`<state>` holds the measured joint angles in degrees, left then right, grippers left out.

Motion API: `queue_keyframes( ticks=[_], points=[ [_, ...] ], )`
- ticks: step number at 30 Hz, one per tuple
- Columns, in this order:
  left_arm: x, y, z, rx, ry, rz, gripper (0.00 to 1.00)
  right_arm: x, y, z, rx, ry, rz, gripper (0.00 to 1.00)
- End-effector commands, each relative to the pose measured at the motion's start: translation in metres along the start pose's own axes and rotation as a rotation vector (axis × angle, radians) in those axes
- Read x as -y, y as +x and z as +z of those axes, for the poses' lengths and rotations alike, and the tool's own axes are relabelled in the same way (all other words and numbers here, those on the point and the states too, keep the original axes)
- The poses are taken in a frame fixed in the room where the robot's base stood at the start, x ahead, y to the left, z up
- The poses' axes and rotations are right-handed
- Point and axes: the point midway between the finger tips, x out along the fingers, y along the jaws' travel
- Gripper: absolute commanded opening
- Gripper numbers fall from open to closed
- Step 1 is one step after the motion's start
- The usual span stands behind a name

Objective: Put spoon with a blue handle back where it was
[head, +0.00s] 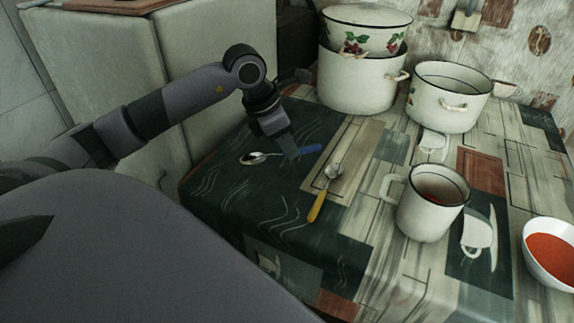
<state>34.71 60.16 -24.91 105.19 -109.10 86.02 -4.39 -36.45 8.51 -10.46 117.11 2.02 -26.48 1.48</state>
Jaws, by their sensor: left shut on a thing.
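The spoon with a blue handle (310,150) is over the left part of the table, its metal bowl pointing left and its blue handle pointing right. My left gripper (289,153) is shut on this spoon around its middle, pointing down. I cannot tell whether the spoon touches the tablecloth. A second spoon with a yellow handle (317,207) lies on the cloth to the right and nearer. My right gripper is not in view.
A bowl of red liquid (548,252) is at the right edge. Large enamel pots (357,82) and (447,98) stand at the back. Cloth (240,205) left of the yellow spoon is clear.

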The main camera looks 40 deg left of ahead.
Motion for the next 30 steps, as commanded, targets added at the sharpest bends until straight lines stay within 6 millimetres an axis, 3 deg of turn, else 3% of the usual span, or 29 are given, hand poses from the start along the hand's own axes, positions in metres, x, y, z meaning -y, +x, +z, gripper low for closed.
queue_keyframes(
  ticks=[8,15,26,27,29,30],
  points=[
    [0.0,0.021,-0.009,-0.001,-0.001,-0.001,0.0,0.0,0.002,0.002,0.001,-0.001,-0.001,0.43],
    [0.0,0.051,-0.021,-0.001,-0.002,0.0,0.0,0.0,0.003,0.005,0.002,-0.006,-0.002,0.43],
    [0.0,0.056,-0.023,0.001,0.0,0.001,0.0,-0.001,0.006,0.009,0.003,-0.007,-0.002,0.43],
    [0.0,0.054,-0.022,0.001,0.0,0.001,0.26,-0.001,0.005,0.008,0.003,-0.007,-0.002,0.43],
    [0.0,0.054,-0.022,0.001,0.0,0.001,0.41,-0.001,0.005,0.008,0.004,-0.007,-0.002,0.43],
    [0.0,0.054,-0.022,0.0,0.0,0.001,0.41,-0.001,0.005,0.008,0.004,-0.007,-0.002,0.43]
  ],
)
